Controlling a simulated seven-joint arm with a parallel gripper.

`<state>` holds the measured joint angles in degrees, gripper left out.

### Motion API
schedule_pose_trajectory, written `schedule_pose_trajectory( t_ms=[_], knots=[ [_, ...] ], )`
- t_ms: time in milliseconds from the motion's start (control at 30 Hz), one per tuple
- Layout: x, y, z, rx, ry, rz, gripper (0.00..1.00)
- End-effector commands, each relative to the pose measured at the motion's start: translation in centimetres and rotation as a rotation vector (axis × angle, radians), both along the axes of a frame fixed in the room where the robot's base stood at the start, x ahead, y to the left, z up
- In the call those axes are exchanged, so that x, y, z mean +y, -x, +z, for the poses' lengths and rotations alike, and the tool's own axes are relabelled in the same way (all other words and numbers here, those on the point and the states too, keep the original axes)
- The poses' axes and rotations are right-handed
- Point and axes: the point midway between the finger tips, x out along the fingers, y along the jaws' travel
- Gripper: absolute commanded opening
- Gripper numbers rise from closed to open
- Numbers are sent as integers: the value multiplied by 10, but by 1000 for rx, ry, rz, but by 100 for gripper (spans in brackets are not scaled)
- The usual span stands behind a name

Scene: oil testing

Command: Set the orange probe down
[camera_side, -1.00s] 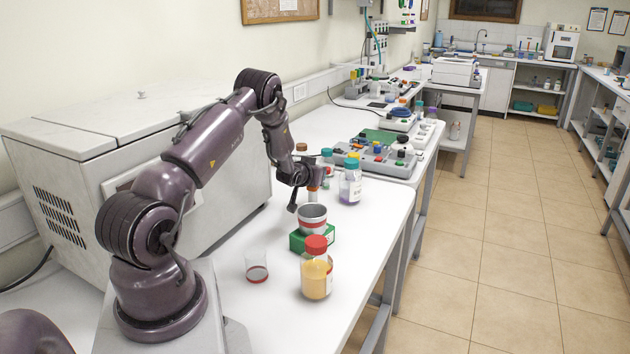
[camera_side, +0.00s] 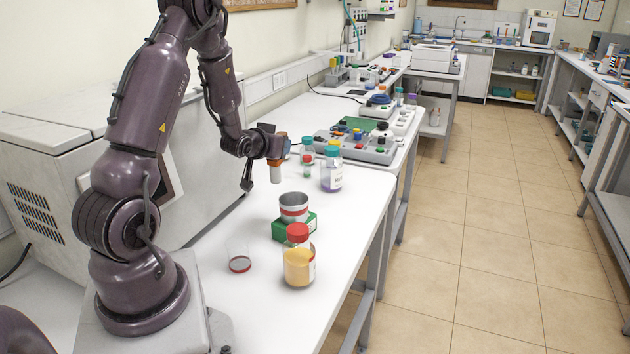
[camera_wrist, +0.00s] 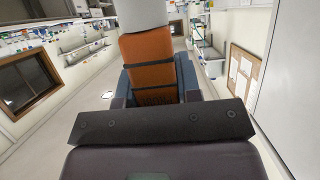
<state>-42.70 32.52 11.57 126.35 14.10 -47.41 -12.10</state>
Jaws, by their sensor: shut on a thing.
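The orange probe (camera_wrist: 150,70) fills the middle of the wrist view, with a pale grey end (camera_wrist: 143,14) at the top. My gripper (camera_side: 262,155) is shut on it. In the side view the probe (camera_side: 277,160) shows as a small orange body with its pale end pointing down, held above the white table (camera_side: 345,205). It is behind the metal cup (camera_side: 293,208), higher than the cup's rim and apart from it. The cup has a red band and stands on a green box (camera_side: 287,233).
A red-capped jar of yellow liquid (camera_side: 299,257) stands in front of the green box. A small clear cup with a red base (camera_side: 239,261) is to its left. A grey tray of parts (camera_side: 360,145) lies farther back.

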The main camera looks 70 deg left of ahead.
Motion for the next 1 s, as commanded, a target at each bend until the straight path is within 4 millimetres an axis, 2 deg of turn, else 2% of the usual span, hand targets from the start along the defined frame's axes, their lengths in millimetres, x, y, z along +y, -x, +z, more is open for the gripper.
schedule_pose_trajectory(
  t_ms=[233,433,600,800,900,1000],
  knots=[
    [-15,-41,8,-2,-4,-310,6],
    [-48,-69,10,-1,-1,-645,6],
    [-82,-75,8,-2,2,-932,6],
    [-109,-70,7,-2,1,-1131,6],
    [-112,-73,4,0,1,-1165,6],
    [-103,-88,-4,0,-1,-1164,6]
  ],
)
